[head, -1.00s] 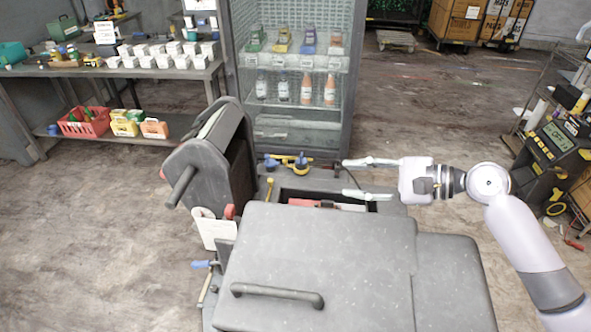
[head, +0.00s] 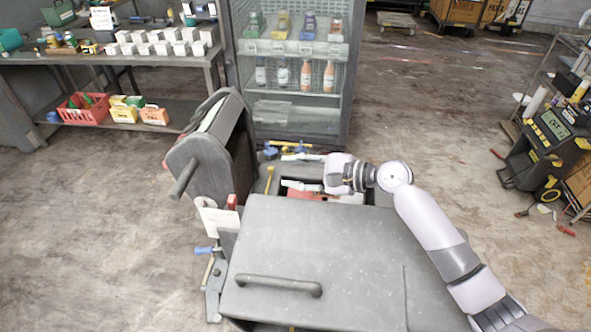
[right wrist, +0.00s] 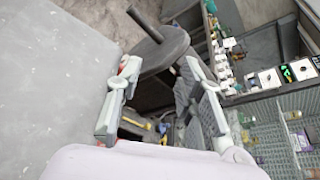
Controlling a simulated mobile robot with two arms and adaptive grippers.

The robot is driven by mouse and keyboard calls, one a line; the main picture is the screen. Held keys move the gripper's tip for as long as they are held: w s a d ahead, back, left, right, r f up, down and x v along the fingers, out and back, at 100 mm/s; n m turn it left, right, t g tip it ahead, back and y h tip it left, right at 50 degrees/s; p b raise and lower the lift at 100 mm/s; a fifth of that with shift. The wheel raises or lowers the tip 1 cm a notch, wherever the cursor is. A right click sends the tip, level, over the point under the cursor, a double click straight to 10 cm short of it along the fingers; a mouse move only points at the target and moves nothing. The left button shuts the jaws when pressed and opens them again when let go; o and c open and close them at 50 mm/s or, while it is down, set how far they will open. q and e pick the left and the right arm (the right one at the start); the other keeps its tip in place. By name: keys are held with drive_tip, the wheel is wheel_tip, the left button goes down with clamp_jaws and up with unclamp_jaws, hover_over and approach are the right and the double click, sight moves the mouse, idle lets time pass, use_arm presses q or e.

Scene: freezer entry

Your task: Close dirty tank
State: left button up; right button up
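A grey machine sits in front of me in the head view. A dark grey lid (head: 205,160) with a bar handle (head: 183,178) stands raised and tilted at its left. A compartment (head: 335,197) with something red inside lies open beside it. A flat grey lid (head: 320,250) with a handle (head: 278,285) lies down in front. I cannot tell which part is the dirty tank. My right gripper (head: 284,170) is open and empty over the compartment, to the right of the raised lid and apart from it. The right wrist view shows the raised lid (right wrist: 165,55) beyond the spread fingers. My left gripper is not in view.
A glass-front cabinet (head: 291,106) with bottles stands close behind the machine. A workbench (head: 120,57) with white boxes and a red crate (head: 84,115) is at the back left. A dark cart (head: 550,130) stands at the right. Floor to the left is free.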

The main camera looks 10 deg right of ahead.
clamp_jaws()
idle(0.3)
idle(0.7)
unclamp_jaws()
drive_tip(key=shift+d, duration=0.1)
idle(0.4)
drive_tip(key=v, duration=1.2)
drive_tip(key=shift+c, duration=0.2)
